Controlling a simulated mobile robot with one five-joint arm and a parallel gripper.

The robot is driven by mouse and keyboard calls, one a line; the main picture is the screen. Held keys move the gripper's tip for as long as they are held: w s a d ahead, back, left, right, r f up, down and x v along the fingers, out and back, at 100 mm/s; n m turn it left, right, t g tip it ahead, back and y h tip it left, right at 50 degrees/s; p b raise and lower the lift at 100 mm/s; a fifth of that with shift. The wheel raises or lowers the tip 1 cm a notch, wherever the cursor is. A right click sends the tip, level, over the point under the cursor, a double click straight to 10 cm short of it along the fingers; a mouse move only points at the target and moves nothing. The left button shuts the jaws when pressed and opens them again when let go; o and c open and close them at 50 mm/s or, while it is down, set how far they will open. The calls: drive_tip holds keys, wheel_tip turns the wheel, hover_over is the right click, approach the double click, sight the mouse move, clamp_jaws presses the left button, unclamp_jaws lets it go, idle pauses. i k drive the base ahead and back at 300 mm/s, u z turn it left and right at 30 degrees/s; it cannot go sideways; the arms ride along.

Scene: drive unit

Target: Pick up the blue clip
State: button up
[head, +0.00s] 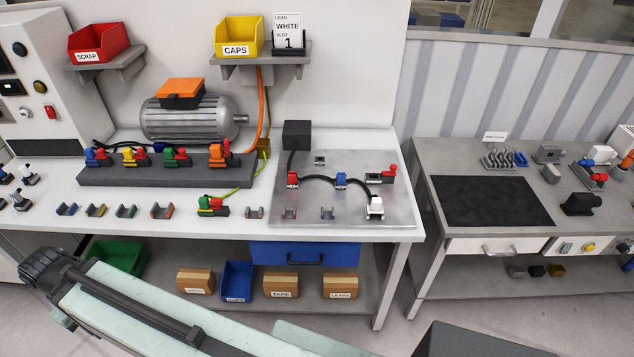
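Several small blue clip-like pieces show in the head view, and I cannot tell which one the task names. A blue clip (341,180) sits around the black cable on the grey metal plate (390,217). A small blue piece (158,147) is by the motor's base. My arm crosses the lower left, in front of the bench. My gripper's fingers do not show.
A dark rail (170,177) with several coloured connectors stands behind the front row. A motor (190,120) and shelves with a red bin (98,42) and yellow bin (237,37) are behind. A second table (435,157) with a black mat (490,200) is right, across a gap.

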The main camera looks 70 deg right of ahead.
sight(341, 180)
drive_tip(key=u, duration=0.9)
drive_tip(key=k, duration=1.15)
drive_tip(key=z, duration=1)
drive_tip(key=i, duration=1)
drive_tip(key=u, duration=0.05)
